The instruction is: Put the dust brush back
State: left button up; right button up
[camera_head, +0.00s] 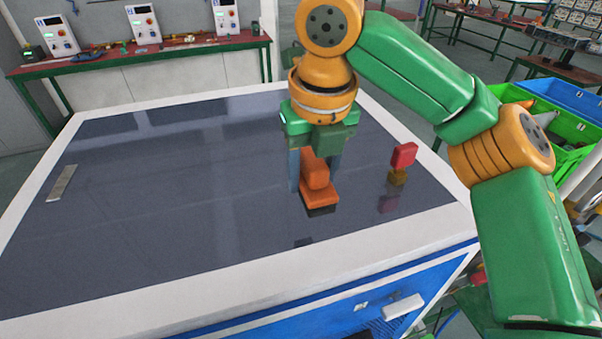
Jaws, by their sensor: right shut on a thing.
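The dust brush (318,190) has an orange body and handle with a dark underside. It is between the fingers of my right gripper (315,172), which is shut on it and points down over the dark table top (200,190). I cannot tell for sure whether the brush touches the table; a dark reflection shows just below it. My right arm comes in from the right in green and orange links. My left gripper is not in view.
A small red and yellow-brown object (403,156) stands on the table right of the brush. A flat metal strip (62,183) lies at the left. Green and blue bins (560,140) are at the right, partly behind my arm. A red-topped bench (150,55) stands behind. The table's middle left is clear.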

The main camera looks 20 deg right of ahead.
jog(key=w+f, duration=0.3)
jog(key=w+d+f, duration=0.1)
jog(key=w+f, duration=0.2)
jog(key=shift+d+f+p, duration=0.2)
jog(key=shift+f+p, duration=0.05)
jog(key=shift+p, duration=0.15)
jog(key=shift+s+f, duration=0.15)
jog(key=shift+f, duration=0.5)
jog(key=shift+s+f, duration=0.15)
jog(key=shift+f, duration=0.45)
jog(key=shift+s, duration=0.25)
jog(key=o, duration=1.2)
jog(key=shift+w+a+f, duration=0.1)
jog(key=shift+w, duration=0.15)
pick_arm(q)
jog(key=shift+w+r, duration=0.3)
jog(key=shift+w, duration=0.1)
pick_arm(e)
jog(key=shift+s, duration=0.1)
